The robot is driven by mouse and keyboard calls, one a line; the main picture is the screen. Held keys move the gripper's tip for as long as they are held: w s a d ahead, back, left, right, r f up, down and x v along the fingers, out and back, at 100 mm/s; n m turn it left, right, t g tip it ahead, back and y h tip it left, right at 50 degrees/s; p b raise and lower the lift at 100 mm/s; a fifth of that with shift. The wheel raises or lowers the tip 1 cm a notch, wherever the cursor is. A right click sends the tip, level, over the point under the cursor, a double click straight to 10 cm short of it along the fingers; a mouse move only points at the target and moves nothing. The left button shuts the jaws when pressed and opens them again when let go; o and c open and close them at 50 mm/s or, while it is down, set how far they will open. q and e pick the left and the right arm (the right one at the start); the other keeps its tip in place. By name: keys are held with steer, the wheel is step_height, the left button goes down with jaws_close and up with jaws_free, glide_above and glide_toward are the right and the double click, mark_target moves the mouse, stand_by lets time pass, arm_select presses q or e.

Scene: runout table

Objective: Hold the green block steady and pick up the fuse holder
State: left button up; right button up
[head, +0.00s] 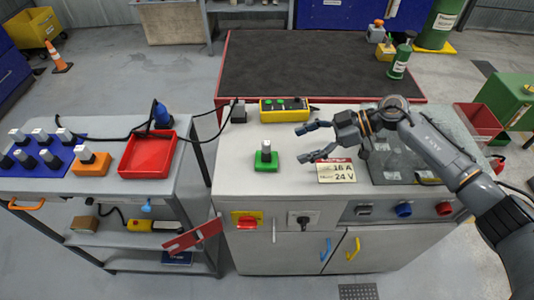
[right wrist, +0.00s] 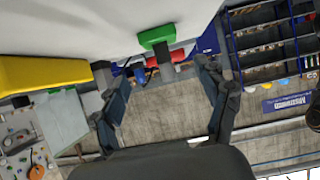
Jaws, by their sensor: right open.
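The green block (head: 266,163) sits on the light grey cabinet top, left of the sign marked 24 V. The fuse holder, with a pale grey top (head: 266,147) and a dark lower part, stands upright in it. My right gripper (head: 303,144) is open and empty, to the right of the block, its fingers pointing left toward it. In the right wrist view the green block (right wrist: 157,36) shows beyond and between the spread fingers (right wrist: 158,78), apart from them. My left gripper is not in view.
A yellow control box (head: 284,109) lies behind the block. The 24 V sign (head: 336,171) is at its right. On the left cart are a red tray (head: 148,155), an orange block (head: 91,164) and a blue rack (head: 40,156) of similar holders.

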mark_target(270, 156)
steer(key=b+x, duration=0.3)
steer(key=x, duration=0.2)
steer(key=shift+a+f, duration=0.2)
steer(key=x, duration=0.1)
steer(key=p+x, duration=0.1)
steer(key=x, duration=0.1)
steer(key=shift+r, duration=0.25)
steer(key=shift+x, duration=0.75)
